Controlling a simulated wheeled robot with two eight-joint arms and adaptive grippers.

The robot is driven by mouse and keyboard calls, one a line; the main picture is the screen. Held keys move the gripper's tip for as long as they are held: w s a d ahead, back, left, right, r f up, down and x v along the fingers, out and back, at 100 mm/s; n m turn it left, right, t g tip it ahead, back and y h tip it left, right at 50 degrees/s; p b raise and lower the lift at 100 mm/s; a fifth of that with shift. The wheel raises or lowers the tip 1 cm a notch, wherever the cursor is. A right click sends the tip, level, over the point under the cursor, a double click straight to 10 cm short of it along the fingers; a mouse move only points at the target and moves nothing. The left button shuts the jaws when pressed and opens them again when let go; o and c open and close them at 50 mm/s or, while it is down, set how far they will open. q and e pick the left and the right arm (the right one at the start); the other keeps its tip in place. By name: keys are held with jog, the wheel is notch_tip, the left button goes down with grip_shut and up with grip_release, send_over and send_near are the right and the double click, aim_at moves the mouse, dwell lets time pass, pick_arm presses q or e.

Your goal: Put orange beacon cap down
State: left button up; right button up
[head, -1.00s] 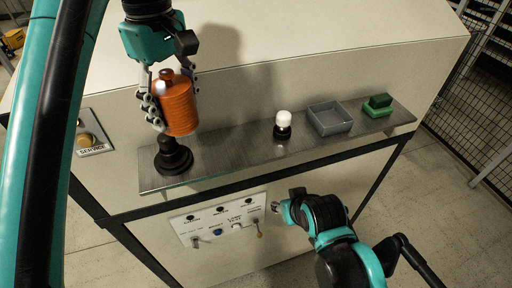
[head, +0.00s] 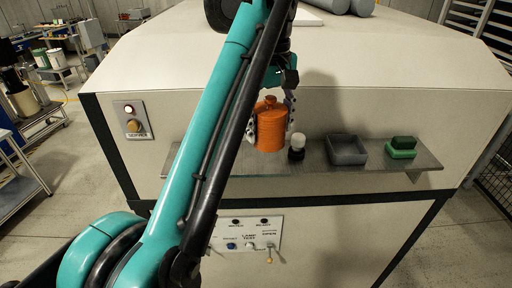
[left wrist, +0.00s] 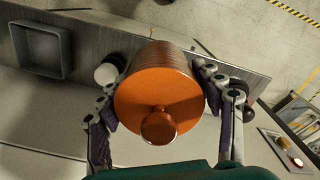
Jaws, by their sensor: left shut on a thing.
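The orange beacon cap (head: 270,128) is a ribbed cylinder with a small knob on top. My left gripper (head: 270,115) is shut on it from both sides, knob end toward the wrist camera. In the left wrist view the cap (left wrist: 158,98) sits between the two fingers (left wrist: 165,110). The cap appears upright over the metal shelf, left of the white bulb on its black base (head: 298,143). I cannot tell whether the cap touches the shelf. The larger black base at the shelf's left end is hidden by my arm in the head view. My right gripper is out of view.
The white bulb (left wrist: 106,73) stands close to the cap and finger in the left wrist view. A switch panel (head: 248,232) is below.

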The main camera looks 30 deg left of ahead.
pick_arm(q)
jog(key=a+f, duration=0.1)
jog(key=w+a+f, duration=0.1)
jog(key=a, duration=0.1)
jog(key=a+f, duration=0.1)
jog(key=a, duration=0.1)
jog(key=shift+w+a+f, duration=0.15)
jog(key=shift+w+a, duration=0.05)
jog(key=shift+w, duration=0.2)
jog(key=shift+w+a+f, duration=0.15)
jog(key=shift+a+f, duration=0.25)
jog(key=shift+a, duration=0.1)
jog(key=shift+f, duration=2)
jog(key=shift+f, duration=0.15)
jog(key=o, duration=1.1)
jog(key=shift+o, duration=0.2)
notch_tip(320, 180, up, 12)
jog(key=p, duration=0.1)
jog(key=shift+p, duration=0.35)
